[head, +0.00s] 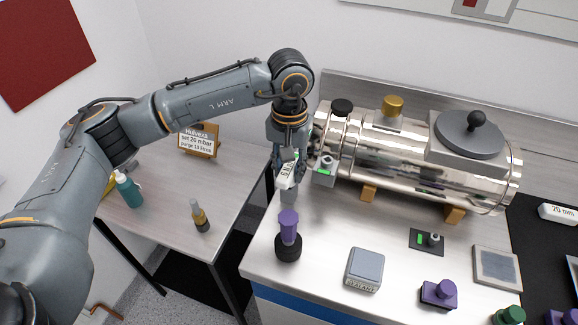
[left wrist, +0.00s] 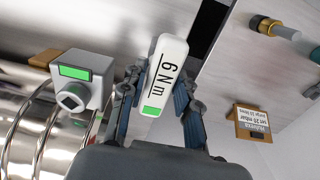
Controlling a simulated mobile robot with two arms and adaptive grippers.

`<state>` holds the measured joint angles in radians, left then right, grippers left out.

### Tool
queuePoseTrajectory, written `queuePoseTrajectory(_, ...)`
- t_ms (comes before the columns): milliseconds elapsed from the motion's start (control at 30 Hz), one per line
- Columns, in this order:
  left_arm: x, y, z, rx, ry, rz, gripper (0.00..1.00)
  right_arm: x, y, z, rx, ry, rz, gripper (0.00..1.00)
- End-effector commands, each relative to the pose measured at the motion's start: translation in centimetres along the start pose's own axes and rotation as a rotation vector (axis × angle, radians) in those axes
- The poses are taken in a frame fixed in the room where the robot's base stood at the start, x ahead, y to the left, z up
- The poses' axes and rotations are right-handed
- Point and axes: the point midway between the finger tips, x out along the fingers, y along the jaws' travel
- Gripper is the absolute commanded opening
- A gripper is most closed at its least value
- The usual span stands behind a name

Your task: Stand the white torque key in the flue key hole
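The white torque key (head: 287,172), marked "6 Nm" with a green band, is between the fingers of my left gripper (head: 289,160). The left wrist view shows the key (left wrist: 165,75) clasped from both sides by the gripper (left wrist: 153,92). The key is held above the bench, apart from its top. A grey metal block (head: 325,178) with a green label sits at the left end of the shiny chamber, just right of the key. The left wrist view shows the block (left wrist: 95,72) with a square opening; I cannot tell whether this is the flue key hole. My right gripper is out of view.
A purple piece in a black base (head: 288,247) stands below the gripper. The shiny cylindrical chamber (head: 400,160) fills the bench's back. A grey box (head: 365,268), a small black plate (head: 418,240) and a purple block (head: 438,293) lie in front. A side table (head: 170,222) stands left.

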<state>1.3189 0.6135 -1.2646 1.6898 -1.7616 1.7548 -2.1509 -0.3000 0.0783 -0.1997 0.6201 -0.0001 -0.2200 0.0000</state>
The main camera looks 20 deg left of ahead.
Motion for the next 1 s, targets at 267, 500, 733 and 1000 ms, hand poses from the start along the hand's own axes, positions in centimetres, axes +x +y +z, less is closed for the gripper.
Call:
queuePoseTrajectory(267,-0.1,0.0,0.0,0.0,0.001,0.0,0.57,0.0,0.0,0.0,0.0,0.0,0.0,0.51)
queuePoseTrajectory(500,-0.5,0.0,0.0,0.0,0.001,0.0,0.57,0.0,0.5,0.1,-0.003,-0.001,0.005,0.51)
queuePoseTrajectory(733,-4.3,0.0,-0.1,0.0,0.005,0.001,0.57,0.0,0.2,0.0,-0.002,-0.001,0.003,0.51)
queuePoseTrajectory(1000,-9.8,0.0,-0.1,0.0,0.004,0.001,0.57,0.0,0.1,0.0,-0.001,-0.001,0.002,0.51)
